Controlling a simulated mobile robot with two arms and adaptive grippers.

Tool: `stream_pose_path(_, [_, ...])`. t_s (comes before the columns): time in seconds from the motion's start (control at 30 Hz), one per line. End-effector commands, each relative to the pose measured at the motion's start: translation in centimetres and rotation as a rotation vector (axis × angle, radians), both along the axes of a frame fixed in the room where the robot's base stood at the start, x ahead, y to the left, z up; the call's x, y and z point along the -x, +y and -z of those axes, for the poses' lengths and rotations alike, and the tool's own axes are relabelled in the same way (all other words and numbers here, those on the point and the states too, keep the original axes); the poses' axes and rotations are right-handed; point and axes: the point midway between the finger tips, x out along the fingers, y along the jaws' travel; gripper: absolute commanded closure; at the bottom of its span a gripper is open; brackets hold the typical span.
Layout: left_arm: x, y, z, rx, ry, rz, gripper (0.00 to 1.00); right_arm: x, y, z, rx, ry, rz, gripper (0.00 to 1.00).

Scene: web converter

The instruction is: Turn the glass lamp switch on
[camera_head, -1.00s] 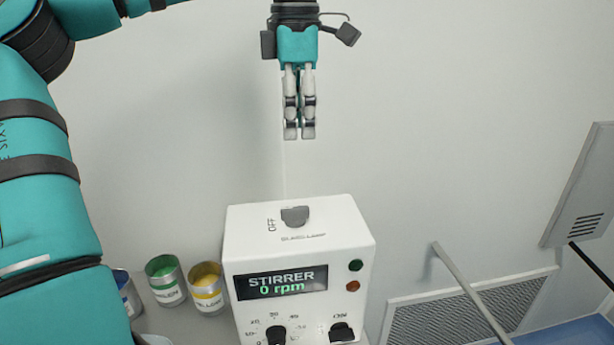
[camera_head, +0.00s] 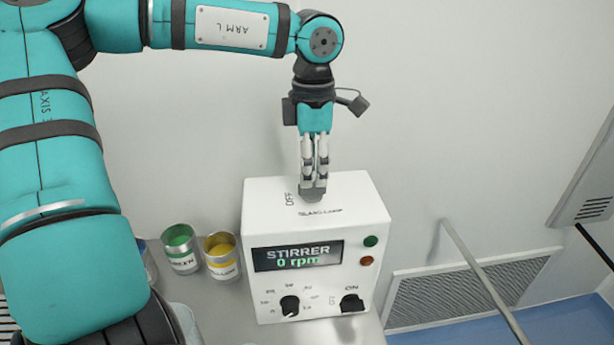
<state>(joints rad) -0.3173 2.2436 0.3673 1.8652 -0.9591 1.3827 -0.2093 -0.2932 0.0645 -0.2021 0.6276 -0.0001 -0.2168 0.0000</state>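The white stirrer box (camera_head: 352,203) stands below centre, its display reading "STIRRER 0 rpm". The grey glass lamp switch (camera_head: 313,196) is on its top face, with "OFF" printed to its left and a "GLASS LAMP" label in front. My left gripper (camera_head: 313,182) points down with its fingers together. Its tips are right at the switch and overlap its back part in the picture. I cannot tell whether they touch it. My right gripper is not in view.
A green can (camera_head: 181,250) and a yellow can (camera_head: 222,257) stand left of the box. The front panel has a dial (camera_head: 290,305), an ON switch (camera_head: 351,303) and green and red buttons. A grey bar (camera_head: 480,275) slants at right. The white wall lies close behind.

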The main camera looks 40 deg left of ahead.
Motion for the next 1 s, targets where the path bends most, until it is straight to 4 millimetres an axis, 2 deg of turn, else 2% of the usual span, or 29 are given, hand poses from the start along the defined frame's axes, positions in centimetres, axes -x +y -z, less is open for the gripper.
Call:
stream_pose_path(0.2, [0.0, 0.0, 2.7, 0.001, 0.002, 0.000, 0.64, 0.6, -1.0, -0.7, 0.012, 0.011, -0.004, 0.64])
stream_pose_path(0.57, [0.0, 0.0, 3.5, 0.001, -0.001, 0.001, 0.64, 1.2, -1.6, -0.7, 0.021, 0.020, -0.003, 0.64])
stream_pose_path(0.63, [0.0, 0.0, 3.5, 0.001, -0.001, 0.000, 0.70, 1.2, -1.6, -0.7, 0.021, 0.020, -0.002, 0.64])
stream_pose_path(0.87, [0.0, 0.0, 3.4, 0.000, 0.000, 0.001, 1.00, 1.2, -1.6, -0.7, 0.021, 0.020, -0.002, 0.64])
stream_pose_path(1.0, [0.0, 0.0, 3.5, 0.000, 0.000, 0.001, 1.00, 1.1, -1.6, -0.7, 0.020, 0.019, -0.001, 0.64])
